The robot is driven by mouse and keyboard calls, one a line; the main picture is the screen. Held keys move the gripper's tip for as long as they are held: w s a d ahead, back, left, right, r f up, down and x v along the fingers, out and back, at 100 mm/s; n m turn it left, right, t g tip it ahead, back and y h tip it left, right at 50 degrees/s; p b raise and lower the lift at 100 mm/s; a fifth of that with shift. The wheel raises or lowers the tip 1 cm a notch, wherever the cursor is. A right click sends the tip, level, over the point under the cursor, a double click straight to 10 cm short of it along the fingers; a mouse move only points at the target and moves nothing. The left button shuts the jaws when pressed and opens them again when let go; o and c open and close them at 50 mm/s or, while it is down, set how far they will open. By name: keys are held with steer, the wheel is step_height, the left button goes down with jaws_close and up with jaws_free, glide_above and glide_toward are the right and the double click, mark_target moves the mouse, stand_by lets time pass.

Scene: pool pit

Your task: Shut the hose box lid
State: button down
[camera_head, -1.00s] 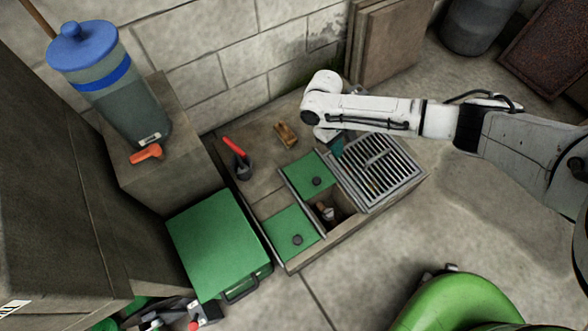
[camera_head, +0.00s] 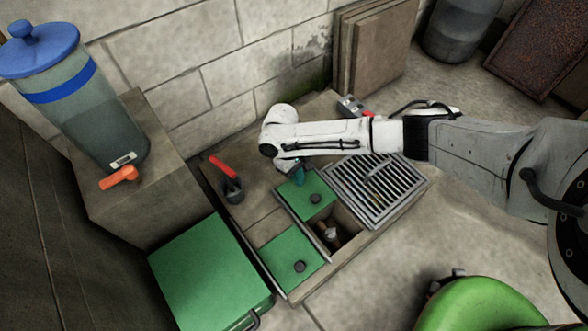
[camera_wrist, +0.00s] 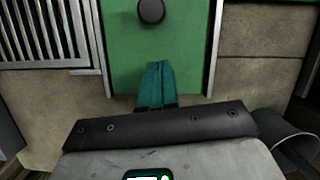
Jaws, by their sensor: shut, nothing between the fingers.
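Two green panels with black knobs lie on the low pit box: an upper one (camera_head: 305,192) and a lower one (camera_head: 284,262). A dark open compartment (camera_head: 338,232) with a pale fitting inside lies to their right. I cannot tell for sure which panel is the hose box lid. My gripper (camera_head: 298,174) has teal fingers that are shut and empty at the far edge of the upper panel. In the wrist view the fingertips (camera_wrist: 158,66) point over that green panel (camera_wrist: 180,50), below its knob (camera_wrist: 151,11). I cannot tell whether they touch it.
A metal grate (camera_head: 374,186) adjoins the upper panel. A larger green box (camera_head: 208,272) stands at lower left. A blue-lidded tank (camera_head: 78,110) is on a block. Open floor lies right of the pit box.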

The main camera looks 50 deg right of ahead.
mark_target(309, 196)
steer(key=shift+s+a+f+b, duration=0.1)
steer(key=shift+s+b, duration=0.1)
steer(key=shift+s, duration=0.75)
steer(key=shift+s+a+f+b, duration=0.1)
steer(key=shift+s+b, duration=0.05)
steer(key=shift+s, duration=0.8)
steer(key=shift+s+r+p, duration=0.25)
steer(key=shift+s+p, duration=0.15)
steer(key=shift+p, duration=0.25)
steer(key=s+a+p, duration=0.3)
steer(key=s+p, duration=0.8)
steer(key=s, duration=0.1)
steer(key=shift+s+a+f, duration=0.2)
steer(key=shift+a, duration=0.2)
steer(key=shift+w+r, duration=0.1)
